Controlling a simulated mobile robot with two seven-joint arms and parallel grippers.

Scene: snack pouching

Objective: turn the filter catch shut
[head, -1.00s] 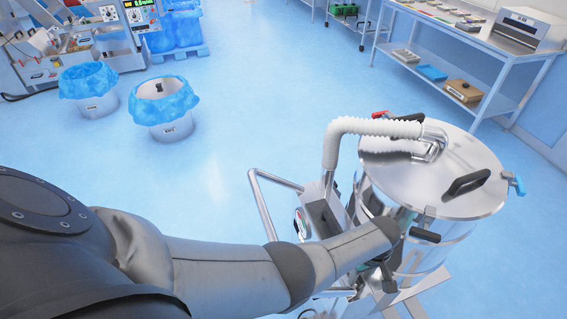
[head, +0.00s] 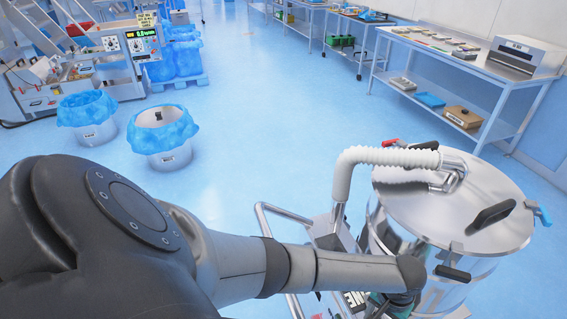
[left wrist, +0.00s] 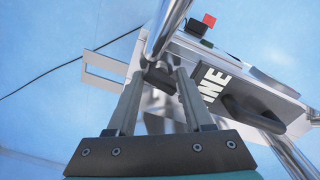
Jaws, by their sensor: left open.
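The steel drum (head: 385,235) with a domed lid (head: 425,205) stands at the right in the head view. Its rim carries a black catch handle (head: 453,273) at the front, a red one (head: 390,142) at the back and a blue one (head: 543,215) at the right. I cannot tell which is the filter catch.
A white ribbed hose (head: 385,157) runs to the lid. A chrome cart handle (head: 262,225) lies left of the drum. In the wrist view a dark box with white lettering (left wrist: 215,85) is close on the right. Blue-lined bins (head: 165,135) stand left; the middle floor is clear.

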